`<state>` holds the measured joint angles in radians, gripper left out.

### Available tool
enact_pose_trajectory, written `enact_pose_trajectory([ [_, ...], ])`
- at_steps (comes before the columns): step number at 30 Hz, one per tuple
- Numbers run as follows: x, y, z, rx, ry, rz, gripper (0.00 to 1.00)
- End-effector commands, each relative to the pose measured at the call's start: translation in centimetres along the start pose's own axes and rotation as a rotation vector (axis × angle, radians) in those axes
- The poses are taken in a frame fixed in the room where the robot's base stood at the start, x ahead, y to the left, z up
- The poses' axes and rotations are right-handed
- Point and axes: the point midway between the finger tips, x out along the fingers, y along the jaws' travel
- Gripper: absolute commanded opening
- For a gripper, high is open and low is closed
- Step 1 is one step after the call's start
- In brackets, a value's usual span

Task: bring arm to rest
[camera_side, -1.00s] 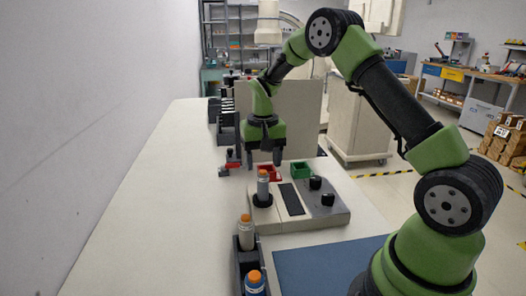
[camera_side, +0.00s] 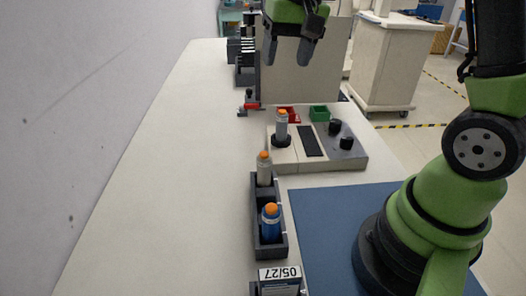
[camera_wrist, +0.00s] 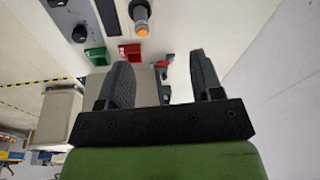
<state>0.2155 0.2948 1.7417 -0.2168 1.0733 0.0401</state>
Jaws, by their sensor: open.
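My gripper (camera_side: 291,50) is open and empty, high above the far part of the bench in the side view. Its two dark fingers point down and stand apart. In the wrist view my gripper (camera_wrist: 163,82) also shows a clear gap between its fingers. A grey vial with an orange cap (camera_side: 282,125) stands upright in the round holder of a white device (camera_side: 345,160). It also shows in the wrist view as the orange-capped vial (camera_wrist: 141,20). My upper arm is partly outside the side view.
A dark rack (camera_side: 257,229) holds a grey vial (camera_side: 264,170) and a blue vial with an orange cap (camera_side: 271,222). Red (camera_wrist: 129,52) and green (camera_wrist: 97,56) bins stand behind the device. A blue mat (camera_side: 340,230) lies beside my base. The bench's left side (camera_side: 170,190) is clear.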

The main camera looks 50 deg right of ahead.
Motion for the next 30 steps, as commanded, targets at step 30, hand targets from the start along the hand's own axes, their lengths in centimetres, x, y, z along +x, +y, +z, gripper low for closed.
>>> enact_pose_trajectory([
  [30,-8.5,1.4,18.1,-0.214,0.313,-0.337,0.6],
])
